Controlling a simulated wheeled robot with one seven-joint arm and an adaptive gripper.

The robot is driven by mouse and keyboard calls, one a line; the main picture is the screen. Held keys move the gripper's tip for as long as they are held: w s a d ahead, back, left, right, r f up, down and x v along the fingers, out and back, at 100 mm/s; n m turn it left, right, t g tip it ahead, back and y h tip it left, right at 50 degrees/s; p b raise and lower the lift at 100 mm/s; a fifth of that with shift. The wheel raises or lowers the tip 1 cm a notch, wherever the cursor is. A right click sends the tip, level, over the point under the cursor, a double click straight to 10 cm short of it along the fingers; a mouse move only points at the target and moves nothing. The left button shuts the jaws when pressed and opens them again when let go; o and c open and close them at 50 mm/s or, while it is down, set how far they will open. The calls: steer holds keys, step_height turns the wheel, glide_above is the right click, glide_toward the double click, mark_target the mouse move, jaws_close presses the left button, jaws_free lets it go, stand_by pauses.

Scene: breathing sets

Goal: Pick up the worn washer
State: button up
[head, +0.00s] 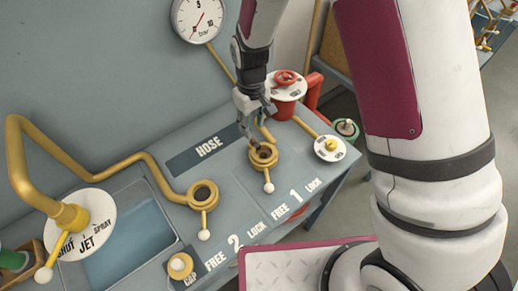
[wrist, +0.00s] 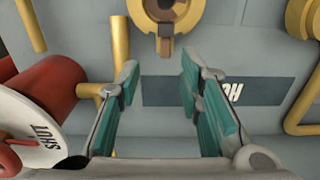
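My gripper (head: 248,132) points down just beside the brass coupling marked 1 (head: 263,157) on the bench. In the wrist view my gripper (wrist: 158,68) is open, its two teal-padded fingers apart with nothing between them. The same coupling (wrist: 143,8) shows at the top of the wrist view, beyond the fingertips and cut off by the frame edge. A brownish inner part (wrist: 166,46) shows at its lower side; I cannot tell whether it is the worn washer. No separate washer is clearly seen in either view.
A second brass coupling (head: 203,194) and a cap (head: 180,265) sit to the left on the bench. A red valve (head: 285,82) stands close behind my gripper. A bent brass pipe (head: 95,177) runs along the left.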

steer(key=f, duration=0.2)
steer(key=f+p, duration=0.1)
steer(key=f, duration=0.1)
steer(key=shift+s+a, duration=0.2)
steer(key=shift+a, duration=0.1)
steer(key=shift+f, duration=0.55)
steer(key=shift+c, duration=0.5)
steer(key=shift+w, duration=0.1)
jaws_close()
